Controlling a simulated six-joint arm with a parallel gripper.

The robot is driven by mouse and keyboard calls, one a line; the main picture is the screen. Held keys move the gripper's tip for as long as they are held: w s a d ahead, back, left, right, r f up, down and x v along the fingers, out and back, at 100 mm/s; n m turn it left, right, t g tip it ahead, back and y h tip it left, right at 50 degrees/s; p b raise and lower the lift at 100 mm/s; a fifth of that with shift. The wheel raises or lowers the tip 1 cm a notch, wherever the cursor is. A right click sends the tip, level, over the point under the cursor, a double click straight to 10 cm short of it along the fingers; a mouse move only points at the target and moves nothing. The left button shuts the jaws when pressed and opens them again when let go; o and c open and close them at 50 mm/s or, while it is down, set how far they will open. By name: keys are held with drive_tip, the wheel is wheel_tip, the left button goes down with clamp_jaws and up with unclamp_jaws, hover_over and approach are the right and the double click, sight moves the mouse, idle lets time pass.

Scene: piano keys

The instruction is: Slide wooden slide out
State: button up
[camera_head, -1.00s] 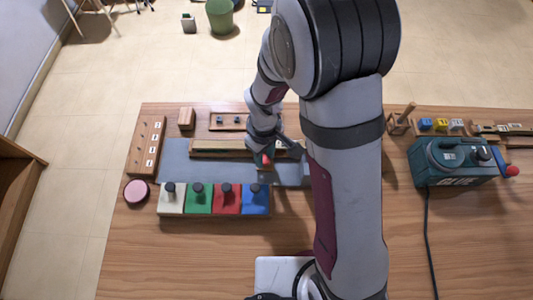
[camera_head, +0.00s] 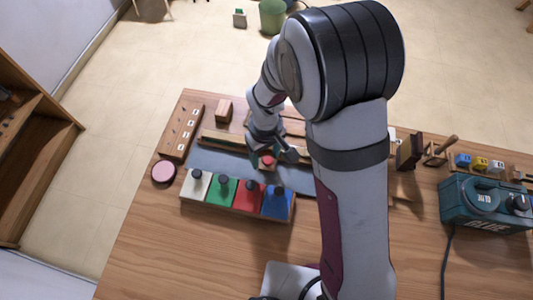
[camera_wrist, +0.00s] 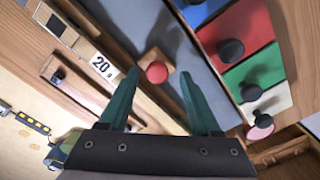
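A red round knob (camera_wrist: 157,73) stands on a small wooden block beside a long wooden rail (camera_wrist: 90,85), which looks like the wooden slide. My gripper (camera_wrist: 157,78) is open, with one teal finger on each side of the knob. A gap shows between the knob and each finger, and nothing is gripped. In the head view my gripper (camera_head: 270,156) is over the grey strip by the rail, with the red knob (camera_head: 268,162) just below it. My arm hides part of the rail's right end.
A row of white, green, red and blue keys (camera_head: 237,196) with dark knobs lies just in front. A pink disc (camera_head: 163,172) is at the left. A teal machine (camera_head: 485,205) stands at the right. The front table (camera_head: 180,250) is clear.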

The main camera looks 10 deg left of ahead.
wheel_tip(320, 180, up, 16)
idle(0.4)
drive_tip(key=shift+d+f, duration=0.1)
drive_tip(key=shift+d, duration=0.05)
drive_tip(key=s+d+r+m+y, duration=0.1)
drive_tip(key=s+d+r+m, duration=0.1)
drive_tip(key=s+d+m, duration=1.2)
drive_tip(key=s, duration=0.3)
drive_tip(key=shift+s+m+y, duration=0.15)
drive_tip(key=shift+m+y, duration=0.15)
drive_tip(key=shift+y, duration=0.1)
drive_tip(key=shift+r, duration=0.1)
idle(0.5)
